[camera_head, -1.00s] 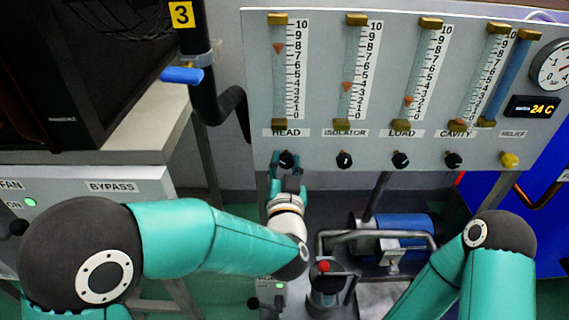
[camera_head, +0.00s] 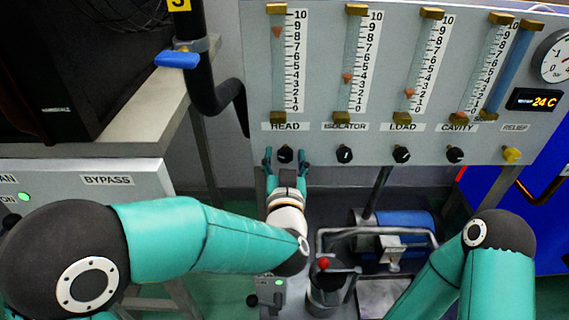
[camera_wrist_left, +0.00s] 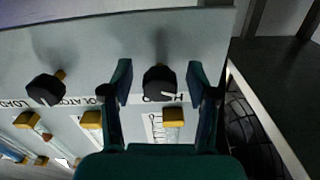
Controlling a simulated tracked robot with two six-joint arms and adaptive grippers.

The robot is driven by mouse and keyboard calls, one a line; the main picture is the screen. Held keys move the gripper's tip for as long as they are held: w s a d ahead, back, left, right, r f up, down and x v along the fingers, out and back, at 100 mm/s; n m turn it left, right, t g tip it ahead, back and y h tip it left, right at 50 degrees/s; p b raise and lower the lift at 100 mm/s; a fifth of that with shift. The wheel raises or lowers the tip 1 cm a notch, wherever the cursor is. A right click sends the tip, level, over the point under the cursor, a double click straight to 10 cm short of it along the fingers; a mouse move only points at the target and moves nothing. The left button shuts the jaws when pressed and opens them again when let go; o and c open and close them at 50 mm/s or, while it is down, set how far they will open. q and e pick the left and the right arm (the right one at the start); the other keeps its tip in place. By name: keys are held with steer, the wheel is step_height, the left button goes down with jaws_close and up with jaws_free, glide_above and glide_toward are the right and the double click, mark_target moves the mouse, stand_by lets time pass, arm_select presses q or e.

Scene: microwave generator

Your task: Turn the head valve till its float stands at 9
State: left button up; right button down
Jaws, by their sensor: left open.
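The head valve is a black knob (camera_head: 285,154) under the HEAD label on the grey panel. Its orange float (camera_head: 277,32) stands near 8 on the head scale (camera_head: 295,62), below the 9. My left gripper (camera_head: 285,160) is open, with one finger on each side of the knob. In the left wrist view the knob (camera_wrist_left: 159,83) sits between the spread fingers (camera_wrist_left: 161,88), with a gap on both sides. A white pointer line shows on the knob there. My right arm shows at the lower right, but its gripper is not in view.
The isolator knob (camera_head: 344,154) is right of the head knob, then the load knob (camera_head: 401,154), cavity knob (camera_head: 455,154) and yellow relief knob (camera_head: 511,155). A table with a black box (camera_head: 70,85) stands left. A pump with pipes (camera_head: 400,222) is below the panel.

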arm_select(q)
steer(key=s, duration=1.2)
steer(key=shift+f, duration=0.1)
